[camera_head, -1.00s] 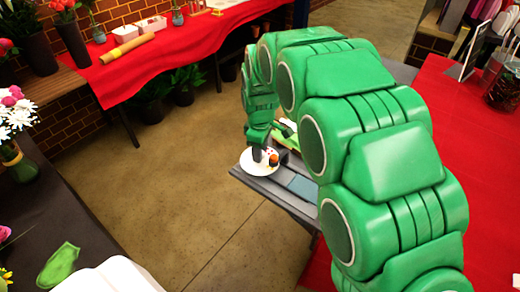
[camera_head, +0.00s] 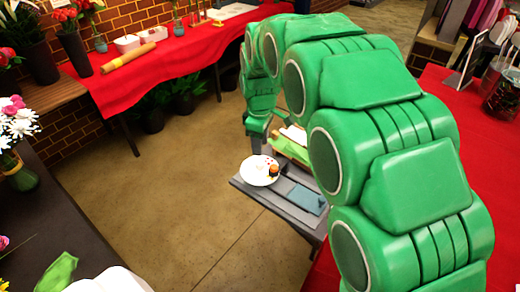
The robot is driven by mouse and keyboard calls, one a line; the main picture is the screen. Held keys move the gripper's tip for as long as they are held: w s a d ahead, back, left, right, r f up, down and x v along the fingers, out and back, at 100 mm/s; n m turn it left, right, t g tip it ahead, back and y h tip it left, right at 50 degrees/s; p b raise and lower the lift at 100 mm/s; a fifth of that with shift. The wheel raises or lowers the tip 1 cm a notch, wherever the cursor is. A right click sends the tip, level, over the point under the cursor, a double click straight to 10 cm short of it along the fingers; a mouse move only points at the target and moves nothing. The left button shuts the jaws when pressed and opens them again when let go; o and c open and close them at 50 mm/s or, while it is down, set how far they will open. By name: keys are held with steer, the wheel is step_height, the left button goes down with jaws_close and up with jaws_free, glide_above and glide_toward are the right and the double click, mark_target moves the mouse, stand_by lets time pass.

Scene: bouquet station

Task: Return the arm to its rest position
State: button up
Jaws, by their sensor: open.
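My green arm arches from the lower right up and over toward the picture's middle. My gripper (camera_head: 258,143) hangs at its far end, small and dark, above and behind a white plate (camera_head: 254,173). It is open, with nothing seen between its fingers. It looks apart from the plate. The plate lies on a small grey table (camera_head: 258,192) and carries small dark, orange and red items (camera_head: 273,170). Part of the small table is hidden behind my arm.
A blue-grey cloth (camera_head: 306,199) and a wooden-edged green item (camera_head: 288,150) lie on the small table. A red-covered table (camera_head: 150,80) with vases stands at the back left. A dark flower table (camera_head: 60,215) is at left, a red table (camera_head: 485,160) at right. The floor between is clear.

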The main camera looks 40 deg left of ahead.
steer(key=shift+d+r, duration=0.1)
steer(key=shift+r, duration=0.1)
stand_by(0.4)
steer(key=w+d+r+m, duration=0.2)
steer(key=d+r+m, duration=0.1)
steer(key=d, duration=0.5)
steer(key=w+d+r+m, duration=0.1)
steer(key=d+r+m, duration=0.15)
steer(key=d, duration=0.65)
steer(key=s+d+r+m, duration=0.2)
steer(key=d, duration=0.5)
steer(key=s+d+r+m+g, duration=0.1)
steer(key=s+d+m, duration=0.1)
steer(key=d, duration=0.5)
steer(key=s+d+r+m, duration=0.2)
steer(key=d+m, duration=0.1)
steer(key=d, duration=0.4)
steer(key=s+d+f+m, duration=0.2)
steer(key=s+d+m, duration=0.7)
steer(key=s+d, duration=0.6)
steer(key=s, duration=0.4)
steer(key=shift+s+g, duration=0.2)
steer(key=shift+g, duration=0.2)
